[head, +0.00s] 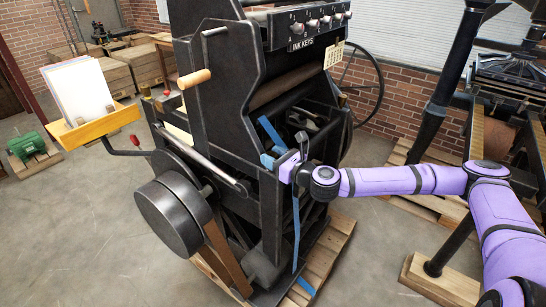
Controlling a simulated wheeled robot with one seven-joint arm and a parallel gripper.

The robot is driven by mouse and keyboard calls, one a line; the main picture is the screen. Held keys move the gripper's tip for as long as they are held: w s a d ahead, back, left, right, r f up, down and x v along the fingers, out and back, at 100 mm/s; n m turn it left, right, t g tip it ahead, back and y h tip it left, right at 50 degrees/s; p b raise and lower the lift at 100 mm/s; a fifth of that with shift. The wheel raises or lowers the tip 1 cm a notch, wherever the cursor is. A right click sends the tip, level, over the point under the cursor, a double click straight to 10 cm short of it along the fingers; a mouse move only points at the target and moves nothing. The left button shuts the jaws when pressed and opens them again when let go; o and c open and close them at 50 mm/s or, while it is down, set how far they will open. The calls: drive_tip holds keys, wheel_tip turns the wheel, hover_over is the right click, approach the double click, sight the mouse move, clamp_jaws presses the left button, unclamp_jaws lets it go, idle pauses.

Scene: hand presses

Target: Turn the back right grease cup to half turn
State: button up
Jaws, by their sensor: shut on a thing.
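The black hand press (243,95) stands in the middle of the head view, with a row of ink keys (318,22) on top. My gripper (268,160) reaches in from the right at the press's near right side, against the frame. A small brass-coloured fitting (342,100) shows on the frame farther right, apart from my gripper.
A blue strap (296,235) hangs below my gripper. The press stands on a wooden pallet (325,255). A wooden-handled lever (194,78) and a tray of paper (92,128) stick out at left. Another black machine (510,75) is at right. Bare floor lies in front.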

drive_tip(key=shift+m+t+h, duration=0.6)
drive_tip(key=shift+t+h, duration=0.1)
drive_tip(key=o, duration=0.9)
drive_tip(key=v, duration=1)
drive_tip(key=shift+s+d, duration=0.2)
drive_tip(key=shift+s, duration=0.2)
drive_tip(key=shift+o, duration=0.2)
